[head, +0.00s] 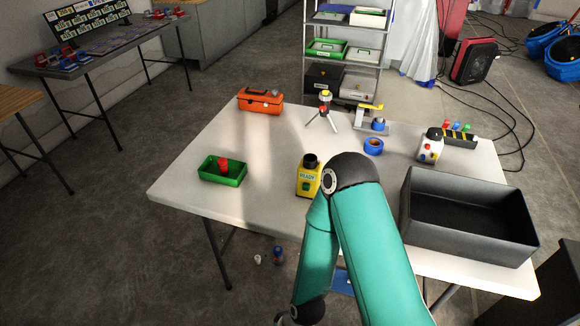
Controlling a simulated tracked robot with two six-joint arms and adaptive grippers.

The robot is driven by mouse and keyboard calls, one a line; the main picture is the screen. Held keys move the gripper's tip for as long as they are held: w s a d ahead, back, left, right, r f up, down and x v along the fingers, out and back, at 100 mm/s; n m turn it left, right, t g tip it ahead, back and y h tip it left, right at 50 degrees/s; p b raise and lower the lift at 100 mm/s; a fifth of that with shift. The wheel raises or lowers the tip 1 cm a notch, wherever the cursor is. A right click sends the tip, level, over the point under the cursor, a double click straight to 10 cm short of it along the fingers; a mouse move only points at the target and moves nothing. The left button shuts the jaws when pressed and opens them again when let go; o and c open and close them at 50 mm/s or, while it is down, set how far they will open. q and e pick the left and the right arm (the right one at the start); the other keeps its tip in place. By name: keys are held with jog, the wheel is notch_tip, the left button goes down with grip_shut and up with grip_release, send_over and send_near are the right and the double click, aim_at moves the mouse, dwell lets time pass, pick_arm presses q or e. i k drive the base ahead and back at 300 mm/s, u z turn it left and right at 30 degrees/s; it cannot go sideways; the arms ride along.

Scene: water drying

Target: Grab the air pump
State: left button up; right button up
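I cannot tell for sure which thing is the air pump. A yellow device with a black top and a label (307,178) stands upright near the table's middle, partly hidden by my teal arm. A white device with coloured buttons and a dark round part (430,147) stands at the right of the table. My teal arm rises from the bottom edge, bends over the table's front and folds back down. Only a dark joint shows at its lower end. Neither gripper shows, and nothing is seen touching either device.
The white table (180,190) holds an orange toolbox (261,102), a green tray (207,177) with a red item, a small tripod (322,120), blue tape (373,147) and a large grey bin (470,240). A shelf (343,50) stands behind.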

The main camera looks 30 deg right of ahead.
aim_at(308, 172)
jog(key=z, duration=0.15)
jog(key=i, duration=0.65)
jog(key=z, duration=0.55)
